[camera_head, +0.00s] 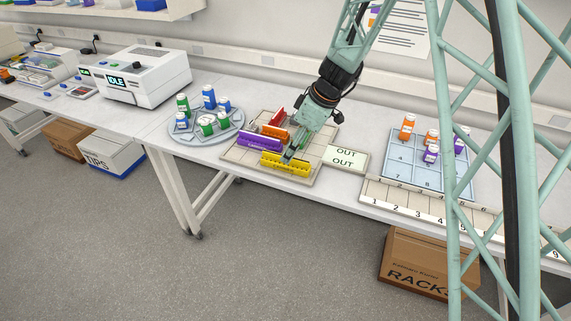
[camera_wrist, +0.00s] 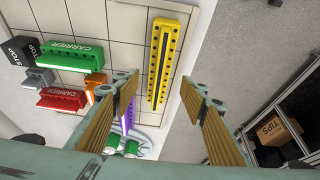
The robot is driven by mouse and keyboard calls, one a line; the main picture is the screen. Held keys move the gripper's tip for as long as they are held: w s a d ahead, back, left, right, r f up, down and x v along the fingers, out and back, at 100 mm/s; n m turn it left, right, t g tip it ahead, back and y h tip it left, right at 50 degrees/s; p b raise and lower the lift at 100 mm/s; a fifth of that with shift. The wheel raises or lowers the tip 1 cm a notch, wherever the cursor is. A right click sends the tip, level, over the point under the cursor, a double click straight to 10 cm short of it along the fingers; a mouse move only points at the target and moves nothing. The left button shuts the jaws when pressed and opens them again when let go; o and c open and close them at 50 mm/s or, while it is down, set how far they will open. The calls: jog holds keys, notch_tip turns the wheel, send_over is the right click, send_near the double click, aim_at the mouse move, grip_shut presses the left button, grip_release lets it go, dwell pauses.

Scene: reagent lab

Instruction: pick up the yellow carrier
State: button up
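The yellow carrier (camera_head: 285,165) is a long bar with a row of holes, lying along the front edge of the gridded tray (camera_head: 232,153). In the wrist view the yellow carrier (camera_wrist: 164,62) appears upright in the picture, just ahead of the space between my fingers. My gripper (camera_wrist: 159,84) is open and empty, with one finger left of the carrier's line and one right of it. In the head view my gripper (camera_head: 289,157) is low, over the tray just behind the carrier. Whether it touches the carrier cannot be told.
A purple carrier (camera_head: 260,141), an orange one (camera_head: 274,131) and a red one (camera_head: 277,116) stand on the tray; a green one (camera_wrist: 68,56) shows in the wrist view. A round bottle rack (camera_head: 236,129) is left, an OUT plate (camera_head: 345,158) right.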

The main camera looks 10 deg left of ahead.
jog(key=shift+f, duration=0.1)
jog(key=shift+x, duration=2.5)
jog(key=shift+w+a, duration=0.1)
jog(key=shift+c, duration=0.7)
jog(key=c, duration=0.9)
jog(key=shift+r, duration=1.85)
jog(key=s+d+b, duration=0.1)
jog(key=s+d, duration=0.1)
jog(key=s, duration=0.2)
jog(key=s+d+r+b, duration=0.1)
jog(key=s+d, duration=0.2)
jog(key=s, duration=0.2)
jog(key=s+d+b, duration=0.1)
jog(key=s+d, duration=0.1)
jog(key=s, duration=0.3)
jog(key=shift+s+d+r, duration=0.1)
jog(key=shift+d+r, duration=0.1)
